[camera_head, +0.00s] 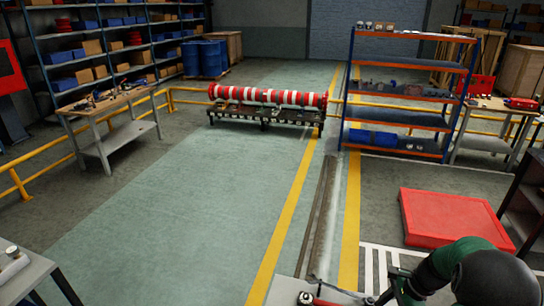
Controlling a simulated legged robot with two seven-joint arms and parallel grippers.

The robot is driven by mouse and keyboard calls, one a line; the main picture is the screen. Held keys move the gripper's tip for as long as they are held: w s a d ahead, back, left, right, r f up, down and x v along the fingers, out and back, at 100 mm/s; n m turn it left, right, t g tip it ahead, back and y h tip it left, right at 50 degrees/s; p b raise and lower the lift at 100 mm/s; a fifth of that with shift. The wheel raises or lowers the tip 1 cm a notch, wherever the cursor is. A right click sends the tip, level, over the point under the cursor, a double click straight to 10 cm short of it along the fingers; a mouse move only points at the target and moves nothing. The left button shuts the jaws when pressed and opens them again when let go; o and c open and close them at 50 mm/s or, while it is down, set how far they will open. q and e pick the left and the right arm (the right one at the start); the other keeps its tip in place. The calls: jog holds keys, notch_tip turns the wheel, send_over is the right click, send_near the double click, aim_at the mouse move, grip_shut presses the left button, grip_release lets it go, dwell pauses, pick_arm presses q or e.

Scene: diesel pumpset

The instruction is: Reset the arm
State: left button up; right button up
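A green curved part with a large dark rounded end (495,279) is at the bottom right corner, cut off by the frame edge.
The green floor (205,200) ahead is open. A red platform (455,217) lies at right. A red-and-white striped cylinder (268,96) rests on a rack. Workbenches (112,98), shelves (405,93) and yellow railings (19,184) border the room. A grey table (22,270) is at bottom left.

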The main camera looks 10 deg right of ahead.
jog(key=s+a+f+n+h+b, duration=0.1)
jog(key=s+a+f+n+b, duration=0.1)
jog(key=a+n, duration=0.5)
jog(key=s+a+f+n+h+b, duration=0.1)
jog(key=s+a+f+n+b, duration=0.1)
jog(key=a+n, duration=0.5)
jog(key=s+a+f+n+t+h+b, duration=0.1)
jog(key=s+a+f+n+b, duration=0.1)
jog(key=s+a+n+b, duration=0.2)
jog(key=shift+a+n+h+b, duration=0.3)
jog(key=shift+a+n+b, duration=0.5)
jog(key=shift+a+n, duration=0.8)
jog(key=shift+a+r, duration=0.1)
jog(key=shift+a, duration=0.3)
jog(key=shift+d, duration=0.15)
